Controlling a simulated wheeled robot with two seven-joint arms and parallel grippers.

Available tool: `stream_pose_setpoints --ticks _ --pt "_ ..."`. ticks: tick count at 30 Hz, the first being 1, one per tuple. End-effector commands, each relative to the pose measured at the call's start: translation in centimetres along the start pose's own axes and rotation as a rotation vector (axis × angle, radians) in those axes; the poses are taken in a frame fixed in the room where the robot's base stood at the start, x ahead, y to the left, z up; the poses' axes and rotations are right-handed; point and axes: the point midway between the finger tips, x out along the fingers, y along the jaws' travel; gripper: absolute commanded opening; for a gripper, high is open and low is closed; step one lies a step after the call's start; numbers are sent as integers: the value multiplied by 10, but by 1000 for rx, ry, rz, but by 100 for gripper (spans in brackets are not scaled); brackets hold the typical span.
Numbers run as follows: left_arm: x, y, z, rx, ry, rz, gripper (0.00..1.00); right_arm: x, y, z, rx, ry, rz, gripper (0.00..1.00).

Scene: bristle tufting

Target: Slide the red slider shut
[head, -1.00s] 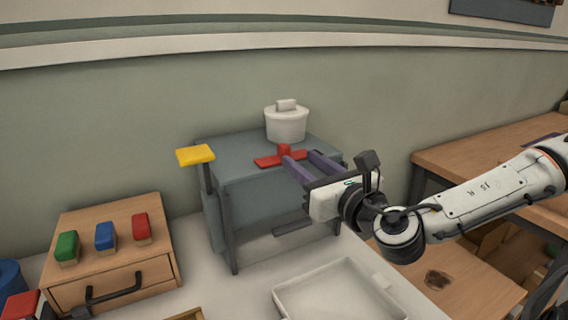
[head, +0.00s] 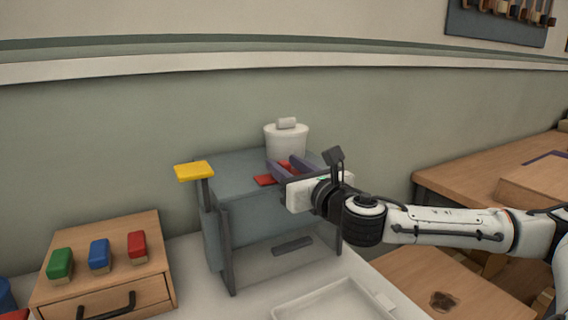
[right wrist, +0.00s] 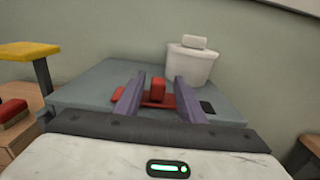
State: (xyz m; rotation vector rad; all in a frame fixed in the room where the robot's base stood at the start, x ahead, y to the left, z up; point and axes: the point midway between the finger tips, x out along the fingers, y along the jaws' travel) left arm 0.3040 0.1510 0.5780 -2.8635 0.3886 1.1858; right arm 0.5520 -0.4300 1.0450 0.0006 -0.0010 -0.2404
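The red slider (head: 264,180) lies flat on top of the grey machine box (head: 237,170); its raised knob is mostly hidden by my fingers in the head view. In the right wrist view the red knob (right wrist: 158,90) stands upright on the red slider plate (right wrist: 118,94). My right gripper (head: 284,167) is open, with its two purple fingers on either side of the knob. The right wrist view shows the same gripper (right wrist: 159,92) with visible gaps beside the knob. A dark patch (right wrist: 208,107) shows at the slider's right end. My left gripper is not in view.
A white lidded pot (head: 286,141) stands on the box close behind the slider. A yellow paddle (head: 194,171) rises at the box's left. A wooden drawer unit (head: 70,285) with green, blue and red blocks stands left. A white tray (head: 330,295) lies in front.

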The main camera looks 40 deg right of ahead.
Motion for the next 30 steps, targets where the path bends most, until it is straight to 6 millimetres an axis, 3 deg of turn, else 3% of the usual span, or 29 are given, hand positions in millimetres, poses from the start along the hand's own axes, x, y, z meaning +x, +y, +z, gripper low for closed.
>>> stream_pose_setpoints --ticks 14,21,30 --pt "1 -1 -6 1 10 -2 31 7 3 -1 -1 1 5 36" --pt "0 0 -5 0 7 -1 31 7 3 -1 -1 1 5 0" --pt "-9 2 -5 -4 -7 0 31 14 4 4 3 2 21 0"
